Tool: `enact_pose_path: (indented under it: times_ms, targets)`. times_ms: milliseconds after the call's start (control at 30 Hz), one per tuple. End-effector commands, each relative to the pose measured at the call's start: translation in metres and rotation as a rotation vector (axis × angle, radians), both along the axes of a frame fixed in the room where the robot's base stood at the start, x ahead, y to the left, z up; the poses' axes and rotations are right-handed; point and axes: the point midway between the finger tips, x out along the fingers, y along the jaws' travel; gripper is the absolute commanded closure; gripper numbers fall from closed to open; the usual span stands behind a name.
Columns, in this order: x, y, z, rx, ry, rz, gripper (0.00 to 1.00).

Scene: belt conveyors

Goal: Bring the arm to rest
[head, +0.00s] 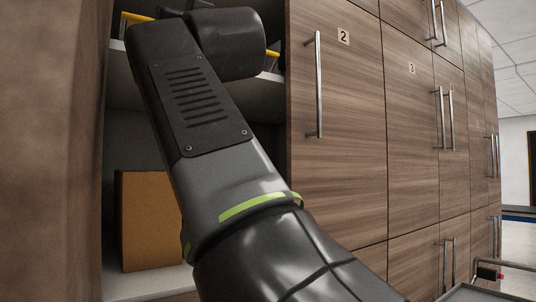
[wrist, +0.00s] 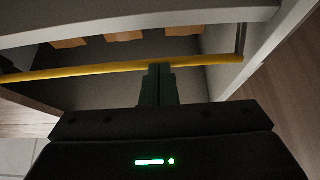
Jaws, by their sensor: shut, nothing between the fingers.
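My arm (head: 215,130) reaches up and into an open cabinet compartment at the left of the head view. Its end is hidden behind its own links there. In the wrist view my gripper (wrist: 160,70) is shut and empty, with its fingers together. The fingertips overlap a yellow bar (wrist: 90,71) that crosses the compartment; I cannot tell whether they touch it. Ends of yellow bar also show in the head view (head: 137,17) on both sides of my arm.
A white shelf (head: 262,86) lies behind my arm. A brown box (head: 150,222) stands lower in the compartment. Brown pieces (wrist: 125,36) show beyond the bar. Closed wooden doors (head: 340,130) with metal handles line the right. A dark wooden panel (head: 50,150) bounds the left.

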Motion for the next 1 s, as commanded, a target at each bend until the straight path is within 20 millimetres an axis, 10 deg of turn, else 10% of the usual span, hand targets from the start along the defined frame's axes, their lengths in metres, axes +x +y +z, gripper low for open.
enact_pose_path:
  times_ms: [1000]
  targets:
    - [0.0025, 0.0008, 0.0101, -0.081, 0.116, -0.002, 1.0]
